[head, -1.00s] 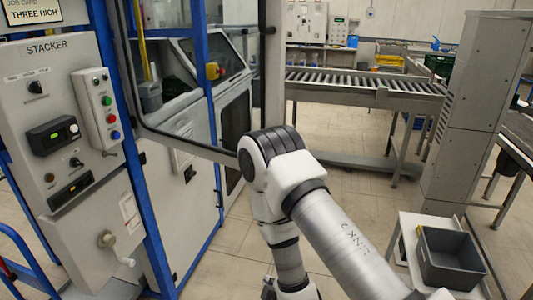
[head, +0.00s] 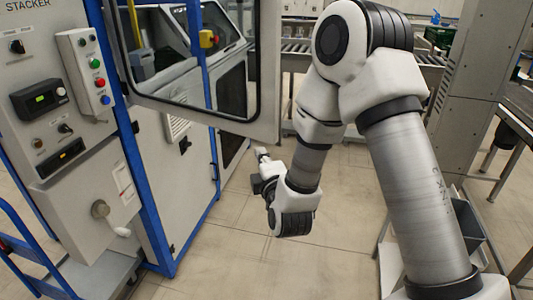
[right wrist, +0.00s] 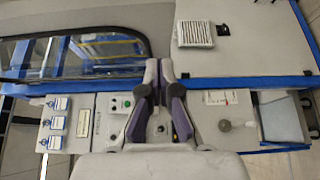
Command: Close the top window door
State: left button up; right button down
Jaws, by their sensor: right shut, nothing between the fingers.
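The top window door (head: 262,110) is a light grey frame with rounded corners around a dark-edged glass pane. In the head view it stands swung out from the blue-framed machine, at the upper left and centre. My right gripper (head: 262,154) is below the door's lower right corner in that view. I cannot tell whether it touches the door. In the right wrist view its fingers (right wrist: 159,68) are together with nothing between them. The window's dark rounded edge (right wrist: 142,35) shows at the upper left there. My left gripper is not in view.
The stacker panel (head: 35,70) with buttons and a crank handle is at the left, beside a blue post (head: 128,150). A roller conveyor (head: 295,55) runs behind. A grey cabinet (head: 475,90) stands at the right. Floor is clear below the door.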

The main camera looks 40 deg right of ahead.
aim_at(263, 134)
jog(key=w+d, duration=0.1)
jog(key=w+d+p, duration=0.1)
jog(key=w, duration=0.1)
jog(key=w+d+p, duration=0.1)
jog(key=d, duration=0.1)
jog(key=shift+w+r, duration=0.15)
jog(key=shift+r, duration=0.2)
jog(key=shift+w+d+f, duration=0.1)
jog(key=shift+d+f, duration=0.05)
jog(key=shift+d, duration=0.3)
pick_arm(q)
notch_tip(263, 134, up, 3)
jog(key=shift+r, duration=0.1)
pick_arm(e)
jog(key=shift+a, duration=0.15)
